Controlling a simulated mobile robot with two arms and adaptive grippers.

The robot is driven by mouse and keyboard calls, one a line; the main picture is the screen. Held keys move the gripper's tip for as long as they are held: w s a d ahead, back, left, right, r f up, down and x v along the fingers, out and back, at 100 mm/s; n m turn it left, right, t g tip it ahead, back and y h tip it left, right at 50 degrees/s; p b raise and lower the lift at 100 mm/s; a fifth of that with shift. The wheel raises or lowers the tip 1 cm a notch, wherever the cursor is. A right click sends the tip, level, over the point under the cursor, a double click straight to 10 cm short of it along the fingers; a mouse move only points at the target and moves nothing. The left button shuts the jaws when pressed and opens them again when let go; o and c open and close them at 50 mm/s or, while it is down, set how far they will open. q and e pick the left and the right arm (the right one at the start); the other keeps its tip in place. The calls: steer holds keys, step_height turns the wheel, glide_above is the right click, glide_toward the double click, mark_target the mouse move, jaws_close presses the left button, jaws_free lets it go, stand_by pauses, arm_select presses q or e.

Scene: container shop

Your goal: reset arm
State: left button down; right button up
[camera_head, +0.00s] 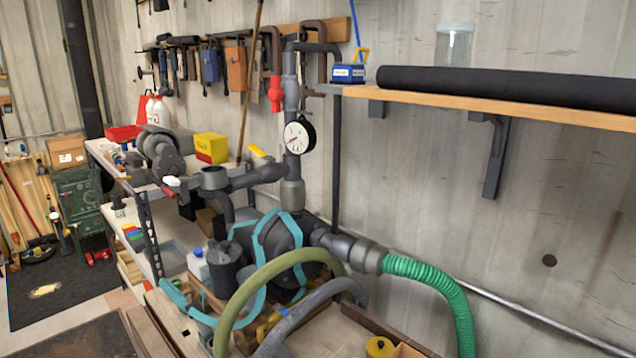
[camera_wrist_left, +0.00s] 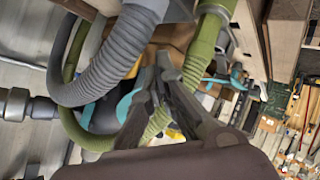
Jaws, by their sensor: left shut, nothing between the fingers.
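My left gripper (camera_wrist_left: 158,76) shows in the left wrist view, with its two dark fingers converging at their tips. It is shut and nothing shows between the fingers. Behind the fingers are a ribbed grey hose (camera_wrist_left: 118,50) and an olive-green hose (camera_wrist_left: 203,50); I cannot tell how far apart they are from the fingertips. Neither of my grippers shows in the head view, and my right gripper is in neither view.
In the head view a pump with grey pipes, a gauge (camera_head: 297,137) and a green ribbed hose (camera_head: 432,282) stands by the wall. A wall shelf (camera_head: 560,112) carries a black roll (camera_head: 500,84). A cluttered workbench stands at left. Floor (camera_head: 62,308) shows at far left.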

arm_select(q)
steer(key=s+f+m+g+y, duration=0.25)
steer(key=s+m+g, duration=0.55)
steer(key=s, duration=2.5)
step_height(320, 180, down, 27)
steer(key=g+b, duration=0.1)
steer(key=b, duration=0.2)
steer(key=s+a+f+g+b, duration=0.1)
steer(key=s+a+f+b, duration=0.1)
steer(key=s+f, duration=1.6)
step_height(320, 180, down, 2)
steer(key=shift+a+f+g+h, duration=0.1)
steer(key=shift+a+g+h, duration=0.15)
steer(key=shift+g+h, duration=0.1)
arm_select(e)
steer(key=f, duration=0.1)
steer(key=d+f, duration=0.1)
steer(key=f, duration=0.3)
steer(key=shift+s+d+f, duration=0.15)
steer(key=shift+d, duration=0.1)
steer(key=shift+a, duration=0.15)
